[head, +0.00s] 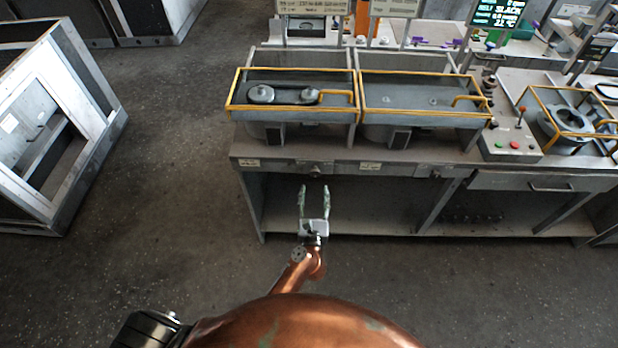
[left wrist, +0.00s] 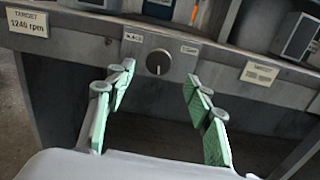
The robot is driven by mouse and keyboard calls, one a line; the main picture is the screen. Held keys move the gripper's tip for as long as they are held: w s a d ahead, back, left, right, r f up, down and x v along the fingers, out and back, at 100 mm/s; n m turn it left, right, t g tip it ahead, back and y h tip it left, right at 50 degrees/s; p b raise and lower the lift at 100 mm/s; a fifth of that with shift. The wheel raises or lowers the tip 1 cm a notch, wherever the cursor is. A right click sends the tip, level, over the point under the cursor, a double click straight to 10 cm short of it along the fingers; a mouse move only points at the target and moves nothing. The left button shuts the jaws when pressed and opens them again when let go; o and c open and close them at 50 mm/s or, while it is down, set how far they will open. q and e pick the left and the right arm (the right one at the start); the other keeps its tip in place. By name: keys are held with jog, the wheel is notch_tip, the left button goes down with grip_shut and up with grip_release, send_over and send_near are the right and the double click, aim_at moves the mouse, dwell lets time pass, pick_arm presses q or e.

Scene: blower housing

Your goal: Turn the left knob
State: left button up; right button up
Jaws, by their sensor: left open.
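The left knob (head: 315,170) is a small round grey dial on the front edge of the bench, below the left yellow-framed unit. In the left wrist view the knob (left wrist: 158,62) shows a light pointer mark standing about upright. My left gripper (head: 314,190) is open, its two green-padded fingers pointing at the bench front. In the left wrist view the fingers of the gripper (left wrist: 160,76) lie to either side of the knob, apart from it, with nothing between them. My right gripper is not in view.
A label reading "TARGET 1240 rpm" (left wrist: 27,22) is left of the knob; another label (left wrist: 260,73) is right. The bench (head: 345,160) has an open space below. A red-and-green button box (head: 511,143) stands right. A grey frame (head: 75,150) stands left on clear floor.

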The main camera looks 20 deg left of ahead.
aim_at(315, 174)
pick_arm(q)
jog(key=x, duration=0.7)
jog(key=shift+a+f, duration=0.1)
jog(key=c, duration=1.2)
